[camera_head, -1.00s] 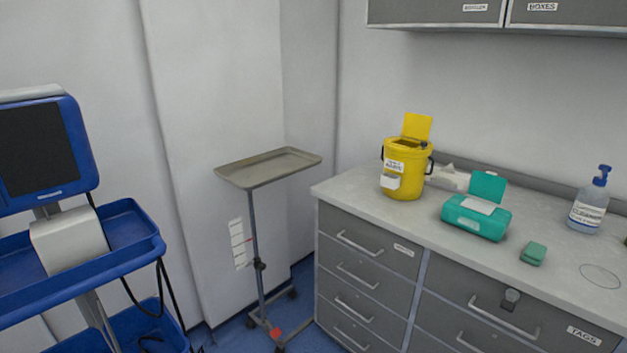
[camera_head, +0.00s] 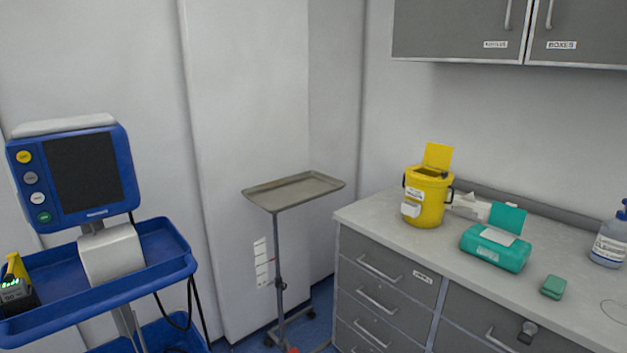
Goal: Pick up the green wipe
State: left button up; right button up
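A small green block, which looks like the folded green wipe (camera_head: 553,287), lies on the grey counter at the right, near the front edge. A teal wipes box (camera_head: 493,253) with its lid up stands to its left and a little behind, with a white sheet at its opening. Neither of my grippers shows in the head view.
The counter (camera_head: 380,216) also bears a yellow bin (camera_head: 427,196) with a raised lid and a pump bottle (camera_head: 609,238). Grey cabinets (camera_head: 460,30) hang above. A metal tray stand (camera_head: 293,192) and a blue monitor cart (camera_head: 166,246) stand to the left.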

aim_at(554, 286)
jog(key=z, duration=1.4)
